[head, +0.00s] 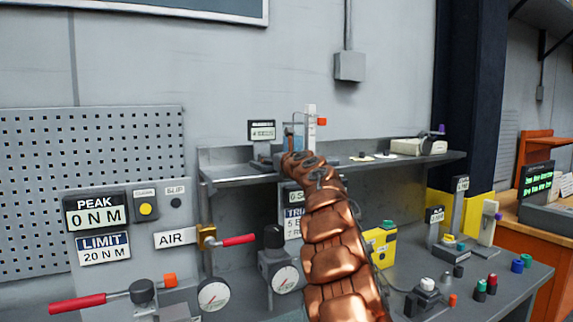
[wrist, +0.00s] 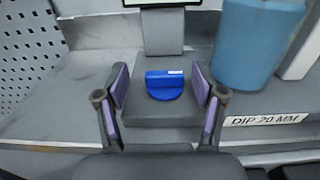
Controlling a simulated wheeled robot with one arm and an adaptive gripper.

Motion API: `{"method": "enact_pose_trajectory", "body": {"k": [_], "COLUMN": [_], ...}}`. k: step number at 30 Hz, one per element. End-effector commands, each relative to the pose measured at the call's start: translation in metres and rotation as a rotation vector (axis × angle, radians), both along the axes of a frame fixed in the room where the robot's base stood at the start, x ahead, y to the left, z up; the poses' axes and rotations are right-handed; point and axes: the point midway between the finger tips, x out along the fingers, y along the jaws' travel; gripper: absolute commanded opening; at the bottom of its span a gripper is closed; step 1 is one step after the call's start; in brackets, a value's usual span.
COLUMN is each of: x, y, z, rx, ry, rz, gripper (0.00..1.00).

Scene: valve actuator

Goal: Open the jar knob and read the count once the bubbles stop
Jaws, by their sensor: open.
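The blue knob (wrist: 165,86) sits on top of a grey block (wrist: 150,112) in the wrist view, with its bar lying crosswise. My gripper (wrist: 159,74) is open, with one purple-padded finger on each side of the knob and a gap on both sides. The blue jar (wrist: 258,45) stands just right of the block; no bubbles can be made out. It also shows on the shelf in the head view (head: 297,130), partly behind my arm. A small counter display (head: 262,131) stands left of it; its digits are too small to read. My arm hides the knob in the head view.
The shelf (head: 232,171) carries a white upright (head: 310,126) beside the jar and a pale device (head: 418,146) farther right. A "DIP 20 MM" label (wrist: 264,120) is on the shelf's front edge. A red-handled air valve (head: 238,240) is below.

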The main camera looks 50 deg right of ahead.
Motion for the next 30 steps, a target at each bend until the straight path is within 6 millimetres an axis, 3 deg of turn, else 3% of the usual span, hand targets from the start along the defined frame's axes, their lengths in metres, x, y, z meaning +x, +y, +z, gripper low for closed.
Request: {"method": "enact_pose_trajectory", "body": {"k": [30], "x": [-0.073], "y": [0.020], "z": [-0.002], "rx": [-0.001], "ry": [0.001], "rz": [-0.014], "gripper": [0.69]}}
